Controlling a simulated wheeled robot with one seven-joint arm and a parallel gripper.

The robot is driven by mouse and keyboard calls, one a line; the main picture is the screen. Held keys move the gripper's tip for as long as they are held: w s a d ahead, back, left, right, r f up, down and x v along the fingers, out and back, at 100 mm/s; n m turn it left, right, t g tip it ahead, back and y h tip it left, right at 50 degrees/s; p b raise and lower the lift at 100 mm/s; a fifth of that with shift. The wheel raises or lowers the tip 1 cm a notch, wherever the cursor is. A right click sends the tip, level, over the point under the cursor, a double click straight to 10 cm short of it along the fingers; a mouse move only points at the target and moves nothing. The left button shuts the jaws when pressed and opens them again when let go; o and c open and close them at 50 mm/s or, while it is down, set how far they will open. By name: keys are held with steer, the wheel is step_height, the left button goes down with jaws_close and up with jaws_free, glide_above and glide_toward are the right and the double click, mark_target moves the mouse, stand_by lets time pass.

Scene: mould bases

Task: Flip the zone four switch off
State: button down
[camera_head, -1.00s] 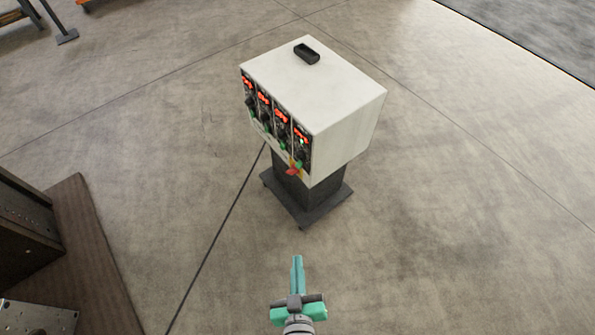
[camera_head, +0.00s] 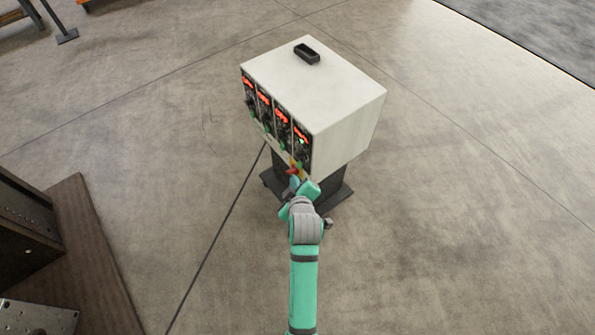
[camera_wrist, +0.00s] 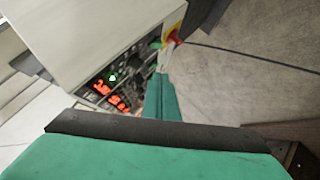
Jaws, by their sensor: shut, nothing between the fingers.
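A white control box (camera_head: 345,100) stands on a dark pedestal, with a row of zone panels on its front face. The rightmost panel (camera_head: 302,143) has a red lit display and a green light; in the wrist view its display (camera_wrist: 102,88) is close. A green switch (camera_wrist: 156,45) shows near that panel's lower end, beside a red handle on a yellow plate (camera_wrist: 174,36). I cannot read the zone labels or the switch's position. My gripper (camera_head: 295,182) is shut and empty, just in front of the box's lower right front. In the wrist view its fingertips (camera_wrist: 160,78) point towards the green switch; contact is unclear.
The pedestal's dark base (camera_head: 338,200) spreads on the floor behind my gripper. A black handle (camera_head: 306,53) sits on the box top. Dark metal blocks (camera_head: 25,225) stand at far left. Floor to the right is clear.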

stand_by(0.3)
glide_toward(300, 163)
steer(key=w+a+f, duration=0.1)
steer(key=w+a, duration=0.1)
steer(key=a, duration=0.2)
steer(key=f, duration=0.1)
steer(key=w+d+f, duration=0.1)
steer(key=d+f, duration=0.1)
steer(key=shift+w+d+f, duration=0.1)
steer(key=shift+w+f, duration=0.05)
steer(key=shift+w, duration=0.2)
steer(key=shift+f, duration=0.15)
